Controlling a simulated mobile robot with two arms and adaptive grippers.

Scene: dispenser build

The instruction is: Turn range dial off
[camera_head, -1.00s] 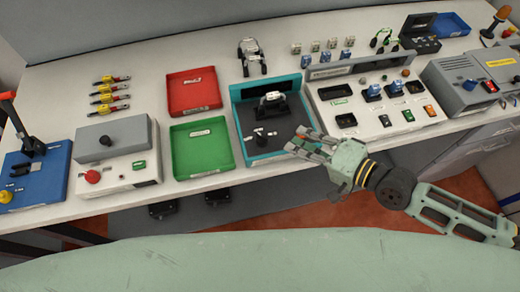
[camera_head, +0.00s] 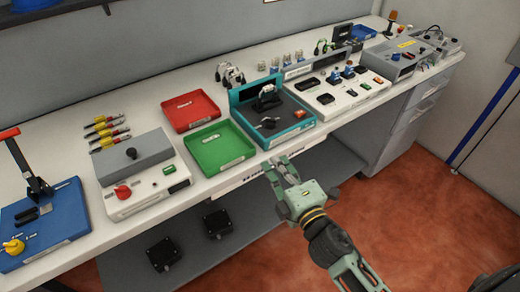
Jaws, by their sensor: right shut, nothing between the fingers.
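No dial marked as a range dial can be made out at this size. A grey and white box at the left carries a black knob (camera_head: 131,153) on top and a red button (camera_head: 122,192) in front. A grey device (camera_head: 394,60) with small controls stands at the far right of the bench; its markings are too small to read. My right gripper (camera_head: 282,166) is shut and empty, at the bench's front edge just in front of the teal tray (camera_head: 290,137), touching none of these controls. My left gripper is not in view.
A red tray (camera_head: 192,110) and a green tray (camera_head: 232,157) lie mid-bench. A white panel (camera_head: 345,98) with sockets and switches stands right of the teal tray. A blue base with a lever (camera_head: 40,187) is at the left.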

